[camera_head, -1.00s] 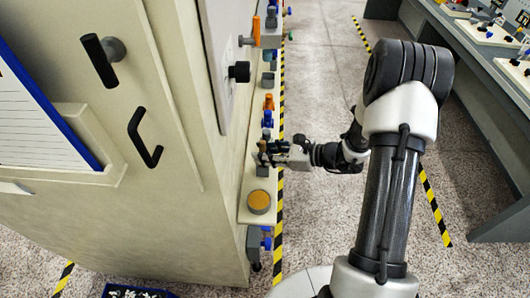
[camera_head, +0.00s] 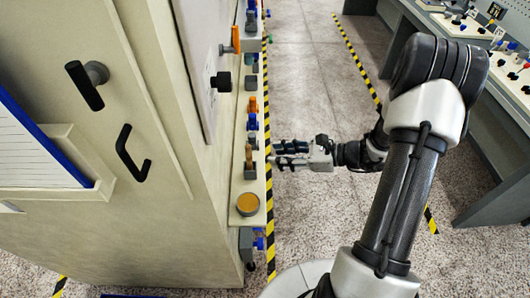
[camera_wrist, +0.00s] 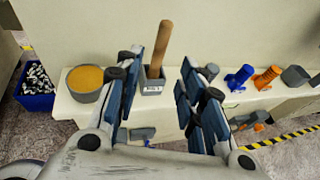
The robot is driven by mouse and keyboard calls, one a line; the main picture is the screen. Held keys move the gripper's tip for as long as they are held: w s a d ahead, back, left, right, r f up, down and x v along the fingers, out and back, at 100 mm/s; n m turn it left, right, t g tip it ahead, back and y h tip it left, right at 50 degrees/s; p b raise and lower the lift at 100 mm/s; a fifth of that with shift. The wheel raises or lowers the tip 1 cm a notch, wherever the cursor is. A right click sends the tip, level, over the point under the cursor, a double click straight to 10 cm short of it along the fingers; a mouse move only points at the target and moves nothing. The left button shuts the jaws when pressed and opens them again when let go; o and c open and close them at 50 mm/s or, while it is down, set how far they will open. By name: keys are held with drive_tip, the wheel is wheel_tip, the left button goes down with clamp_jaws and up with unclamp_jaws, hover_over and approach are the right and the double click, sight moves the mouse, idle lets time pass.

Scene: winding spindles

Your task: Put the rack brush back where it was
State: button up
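The rack brush (camera_wrist: 159,48) shows as a plain wooden handle standing nearly upright in a small grey labelled holder (camera_wrist: 152,88) on the shelf ledge. Its lower end is hidden inside the holder. In the head view the brush (camera_head: 248,155) stands in the same holder (camera_head: 249,172), left of my gripper (camera_head: 274,154). In the wrist view my gripper (camera_wrist: 163,80) is open, with blue-padded fingers apart to either side of the brush. Nothing is between the fingers, and they are clear of the handle.
A round tub with an orange-yellow top (camera_wrist: 85,82) stands beside the holder on the ledge (camera_head: 236,190). Blue (camera_wrist: 240,77) and orange (camera_wrist: 266,77) fittings stand on its other side. A blue bin (camera_wrist: 36,88) of dark and white pieces is on the floor. The aisle is clear.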

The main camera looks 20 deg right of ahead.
drive_tip(key=s+a+r+n+g+h, duration=0.3)
drive_tip(key=s+a+r+n+g, duration=0.4)
drive_tip(key=s+a+r+n, duration=0.4)
drive_tip(key=s+d+r+n+t+h, duration=0.3)
drive_tip(key=s+r+n+h, duration=0.5)
drive_tip(key=s+n, duration=0.3)
drive_tip(key=n, duration=0.3)
drive_tip(key=shift+r+t, duration=0.4)
drive_tip(key=shift+s+d, duration=0.1)
